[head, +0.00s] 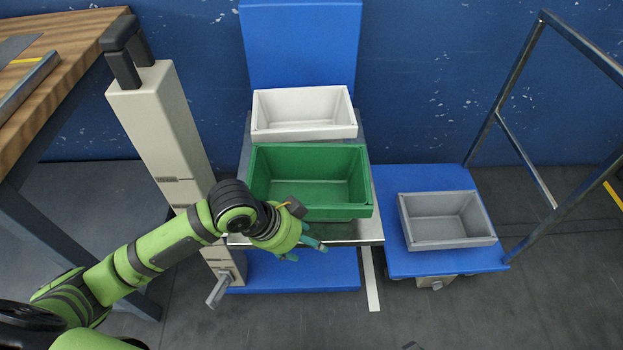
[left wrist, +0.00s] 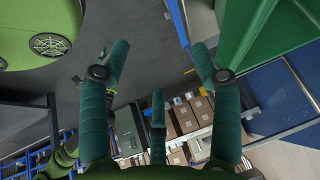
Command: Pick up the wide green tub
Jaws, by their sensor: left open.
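The wide green tub (head: 310,212) is open-topped and empty. It stands upright on a metal-edged platform in the middle of the head view. In the left wrist view a green wall of the tub (left wrist: 262,35) fills the upper right. My left gripper (head: 305,248) is just in front of the tub's front left side, below its rim. In the left wrist view its fingers (left wrist: 158,75) are spread with nothing between them. Whether a finger touches the tub cannot be told. My right gripper shows in neither view.
A white tub (head: 304,131) stands right behind the green one. A grey tub (head: 448,242) sits on a lower blue cart (head: 398,262) with a metal handle to the right. A beige column (head: 160,130) and a wooden workbench (head: 60,70) stand on the left. The floor in front is mostly clear.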

